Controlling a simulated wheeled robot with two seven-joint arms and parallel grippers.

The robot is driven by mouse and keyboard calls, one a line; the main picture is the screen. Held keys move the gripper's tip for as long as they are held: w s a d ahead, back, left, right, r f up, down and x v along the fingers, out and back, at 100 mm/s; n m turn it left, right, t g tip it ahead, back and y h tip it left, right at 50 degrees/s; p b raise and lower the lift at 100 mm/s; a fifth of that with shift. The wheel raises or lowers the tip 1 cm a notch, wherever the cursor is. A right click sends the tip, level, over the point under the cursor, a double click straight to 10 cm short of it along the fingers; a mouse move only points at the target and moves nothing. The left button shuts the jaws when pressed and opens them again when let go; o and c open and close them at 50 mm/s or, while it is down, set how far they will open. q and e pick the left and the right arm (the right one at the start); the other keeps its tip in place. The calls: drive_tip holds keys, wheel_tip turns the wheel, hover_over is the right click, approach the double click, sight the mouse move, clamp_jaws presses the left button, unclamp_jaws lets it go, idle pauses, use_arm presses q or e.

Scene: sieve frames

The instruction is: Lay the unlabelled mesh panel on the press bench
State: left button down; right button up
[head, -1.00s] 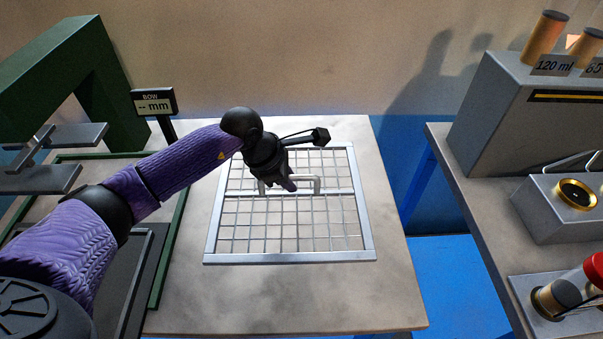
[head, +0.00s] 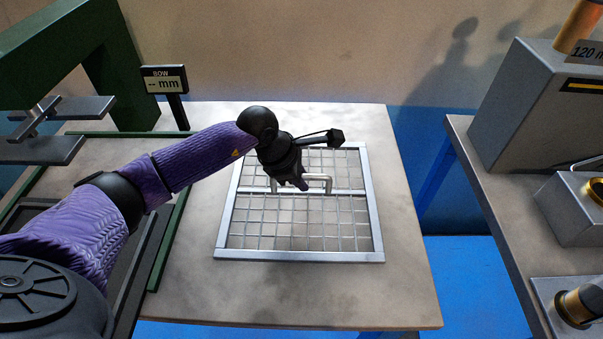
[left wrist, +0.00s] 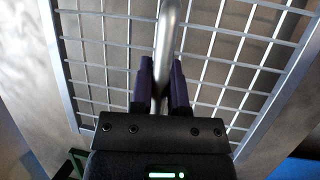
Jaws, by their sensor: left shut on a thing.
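The mesh panel (head: 300,256) is a square silver frame with a wire grid, a crossbar and a raised handle (head: 329,183). It shows no label. It appears over the stone-topped bench (head: 405,290) in the head view; I cannot tell whether it touches the top. My left gripper (head: 304,186) is above the panel's middle, at the handle. In the left wrist view its two purple fingers (left wrist: 160,92) are shut on the handle bar (left wrist: 165,45), with the grid (left wrist: 215,75) behind. My right gripper is not in view.
A green press frame (head: 120,75) with grey plates stands at the left, next to a small display (head: 164,79) reading "BOW -- mm". A second bench (head: 490,205) with grey boxes stands at the right, across a gap with blue floor. The bench front is clear.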

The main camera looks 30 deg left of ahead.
use_arm(q)
drive_tip(key=shift+f, duration=0.6)
drive_tip(key=c, duration=0.5)
unclamp_jaws()
drive_tip(key=shift+c, duration=0.2)
drive_tip(key=shift+r, duration=0.1)
drive_tip(key=p+v, duration=0.2)
drive_tip(key=v, duration=0.7)
drive_tip(key=shift+s+r, duration=0.15)
drive_tip(key=shift+r, duration=0.2)
drive_tip(key=shift+a, duration=0.15)
